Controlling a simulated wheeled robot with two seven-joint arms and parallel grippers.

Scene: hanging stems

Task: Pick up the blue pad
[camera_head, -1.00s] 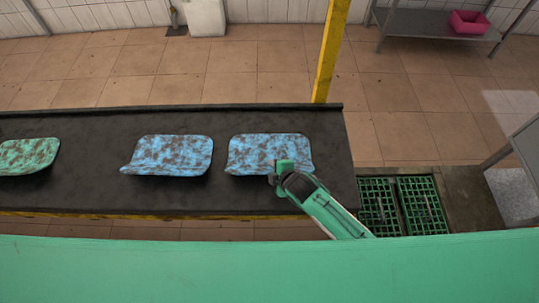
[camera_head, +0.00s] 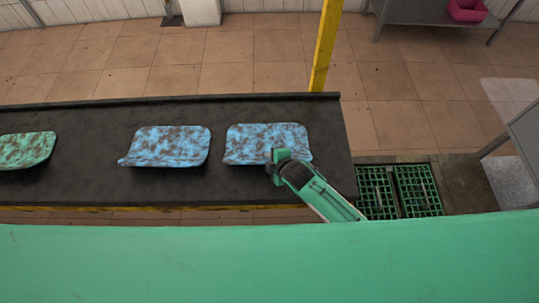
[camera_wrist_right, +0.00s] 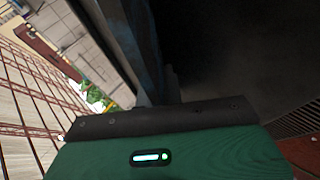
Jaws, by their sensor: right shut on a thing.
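A blue pad (camera_head: 267,137) with brown blotches is at the right end of the dark table. A second, similar blue pad (camera_head: 168,141) lies to its left, with a gap between them. My right gripper (camera_head: 279,157) is at the near edge of the right-hand blue pad and is shut on it. The fingertips are small and partly hidden by the hand in the head view. The right wrist view is mostly dark, with my green hand at the bottom, and the grip cannot be made out there. My left gripper is not in view.
The dark table (camera_head: 90,187) has a raised far edge. A green pad (camera_head: 27,150) lies at its left. A yellow post (camera_head: 326,50) rises behind it. Green grates (camera_head: 397,192) are in the floor to the right. A pink bin (camera_head: 467,10) sits on a far shelf.

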